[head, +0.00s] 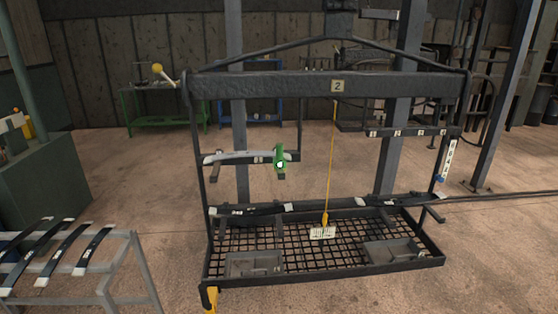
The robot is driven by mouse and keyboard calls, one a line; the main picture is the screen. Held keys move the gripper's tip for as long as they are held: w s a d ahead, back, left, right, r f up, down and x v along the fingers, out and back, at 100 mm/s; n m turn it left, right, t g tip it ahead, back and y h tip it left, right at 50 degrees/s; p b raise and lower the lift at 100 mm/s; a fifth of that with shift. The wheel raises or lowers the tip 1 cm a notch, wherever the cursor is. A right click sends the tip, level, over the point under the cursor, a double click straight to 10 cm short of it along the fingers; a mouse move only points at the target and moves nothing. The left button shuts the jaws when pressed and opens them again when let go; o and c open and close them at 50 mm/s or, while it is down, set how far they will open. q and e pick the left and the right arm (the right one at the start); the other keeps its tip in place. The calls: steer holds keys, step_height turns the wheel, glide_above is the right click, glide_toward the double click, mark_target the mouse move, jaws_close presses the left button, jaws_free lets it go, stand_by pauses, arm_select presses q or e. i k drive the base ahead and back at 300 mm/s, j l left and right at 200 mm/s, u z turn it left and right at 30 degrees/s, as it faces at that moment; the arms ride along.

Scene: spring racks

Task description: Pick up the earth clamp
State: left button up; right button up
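A green clamp-like piece (280,158) with a pale round spot and a dark lower end sits at the right end of the rack's left-hand middle arm. I take it to be the earth clamp; it is small in the picture and its jaws cannot be made out. It is beside the end of a pale curved leaf spring (238,157) lying along that arm; whether they touch is unclear. Neither of my grippers shows in the head view.
The dark hanging rack (260,84) marked 2 has a mesh tray (300,262) below. A grey stand (135,262) with several dark springs is at left. Open floor lies front right.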

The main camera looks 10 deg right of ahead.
mark_target(280, 162)
steer(key=i+l+u, duration=0.1)
steer(key=u, duration=0.3)
steer(key=l+u, duration=0.15)
steer(key=u, duration=0.25)
steer(key=i+l+u, duration=0.1)
steer(key=u, duration=0.3)
steer(key=l+u, duration=0.4)
steer(key=l, duration=0.75)
